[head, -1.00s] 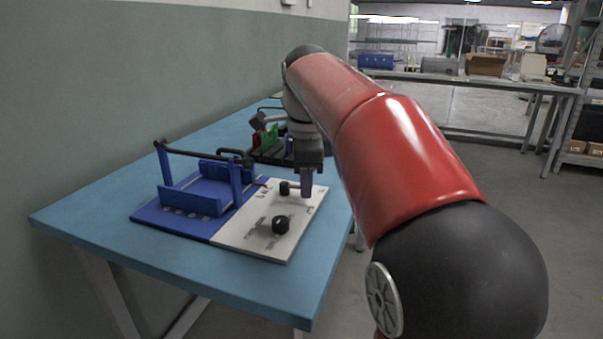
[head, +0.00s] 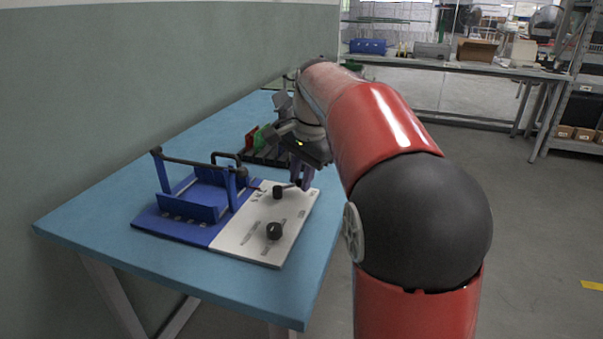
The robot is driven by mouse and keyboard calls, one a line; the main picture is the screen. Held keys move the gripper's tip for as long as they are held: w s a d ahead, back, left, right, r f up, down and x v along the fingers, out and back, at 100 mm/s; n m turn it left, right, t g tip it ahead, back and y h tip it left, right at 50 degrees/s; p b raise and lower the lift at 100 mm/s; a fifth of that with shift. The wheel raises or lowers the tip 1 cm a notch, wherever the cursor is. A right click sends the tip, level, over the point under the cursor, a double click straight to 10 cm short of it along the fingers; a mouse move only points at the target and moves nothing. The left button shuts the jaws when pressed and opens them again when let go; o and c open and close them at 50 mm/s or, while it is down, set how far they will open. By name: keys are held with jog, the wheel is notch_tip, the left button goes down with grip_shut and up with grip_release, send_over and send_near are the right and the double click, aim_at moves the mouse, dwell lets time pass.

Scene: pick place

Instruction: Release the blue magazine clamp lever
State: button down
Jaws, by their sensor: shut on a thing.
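The blue magazine fixture (head: 192,207) stands on the table, with upright blue posts and a black bar (head: 190,162) across their top. A white plate (head: 240,240) with dark markings adjoins its right side. On the plate are two black knobs, one at the front (head: 274,231) and one at the back (head: 278,192). A short lever (head: 289,186) runs right from the back knob. My gripper (head: 302,184) is tilted over the plate's back right edge, shut on the lever's outer end. The fingertips are small and dark, so the exact contact is hard to see.
The blue table (head: 110,235) is clear at its front and left. Behind the fixture stands a dark rack with green and red parts (head: 260,138), close to my wrist. A wall (head: 120,90) runs along the left side.

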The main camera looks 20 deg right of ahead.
jog(key=shift+w+n, duration=0.15)
jog(key=shift+n, duration=0.15)
jog(key=c, duration=1.3)
grip_release()
notch_tip(320, 180, up, 8)
jog(key=s, duration=0.1)
jog(key=shift+d+f, duration=0.2)
jog(key=shift+d, duration=0.2)
jog(key=shift+s, duration=0.1)
